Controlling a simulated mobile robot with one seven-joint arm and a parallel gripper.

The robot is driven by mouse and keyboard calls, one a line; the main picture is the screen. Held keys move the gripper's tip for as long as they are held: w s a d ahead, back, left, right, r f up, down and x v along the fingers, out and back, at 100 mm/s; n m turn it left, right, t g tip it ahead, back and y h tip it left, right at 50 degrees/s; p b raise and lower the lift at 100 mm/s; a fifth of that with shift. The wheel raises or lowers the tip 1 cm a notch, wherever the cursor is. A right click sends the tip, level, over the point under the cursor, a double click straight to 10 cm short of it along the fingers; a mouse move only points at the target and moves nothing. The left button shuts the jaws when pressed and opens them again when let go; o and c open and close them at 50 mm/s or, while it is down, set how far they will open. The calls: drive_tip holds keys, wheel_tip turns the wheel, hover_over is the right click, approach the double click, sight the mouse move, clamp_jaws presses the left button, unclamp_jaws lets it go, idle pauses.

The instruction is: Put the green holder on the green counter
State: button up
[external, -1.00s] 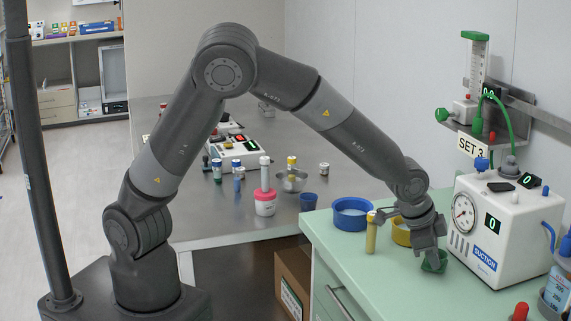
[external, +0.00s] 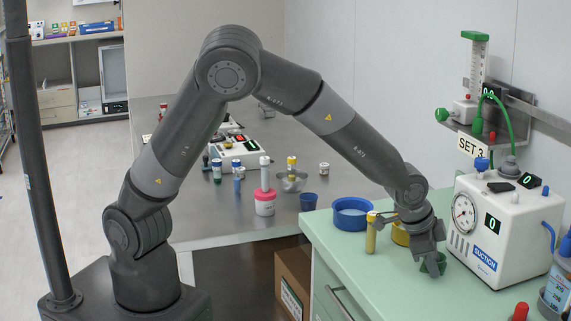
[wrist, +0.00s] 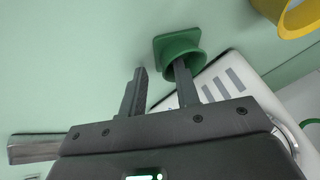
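The green holder (external: 441,267) is on the green counter (external: 380,282), in front of the suction unit. In the wrist view the holder (wrist: 165,46) shows a square flange and a round, cup-like mouth facing my gripper. My gripper (external: 430,258) is low over the counter at the holder. In the wrist view my gripper (wrist: 160,68) has its two fingers clearly apart. The right finger's tip overlaps the holder's mouth, and the left finger is outside its left side. I cannot tell whether either finger touches it.
The white suction unit (external: 506,230) stands close on the right. A blue ring-shaped container (external: 350,214), a yellow one (external: 400,234) and a yellow tube (external: 371,235) stand to the left. The counter's front left area is clear.

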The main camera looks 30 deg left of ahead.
drive_tip(key=v, duration=1.2)
drive_tip(key=shift+r, duration=0.15)
drive_tip(key=w+a, duration=0.2)
drive_tip(key=a, duration=0.2)
drive_tip(key=w+a+r+n, duration=0.1)
drive_tip(key=w+a, duration=0.2)
drive_tip(key=w+a+r+n, duration=0.1)
drive_tip(key=w+a, duration=0.2)
drive_tip(key=a, duration=0.1)
drive_tip(key=shift+w+a+g+y, duration=0.15)
drive_tip(key=shift+a+g+y, duration=0.15)
drive_tip(key=w+a+r+n, duration=0.1)
drive_tip(key=w+a+r, duration=0.1)
drive_tip(key=a, duration=0.6)
drive_tip(key=w+a+r+n, duration=0.1)
drive_tip(key=w+a+n, duration=0.1)
drive_tip(key=a, duration=0.6)
drive_tip(key=s+a+r+n+t+y, duration=0.1)
drive_tip(key=s+a+n, duration=0.4)
drive_tip(key=a, duration=0.7)
drive_tip(key=s+a+r+n+t+y, duration=0.1)
drive_tip(key=s+a+n, duration=0.4)
drive_tip(key=a, duration=0.7)
wheel_tip(320, 180, up, 2)
drive_tip(key=shift+s+a+r+n+t+y, duration=0.1)
drive_tip(key=shift+s+a+n+t+y, duration=0.1)
drive_tip(key=shift+s+n+t+y, duration=0.3)
drive_tip(key=shift+w, duration=0.15)
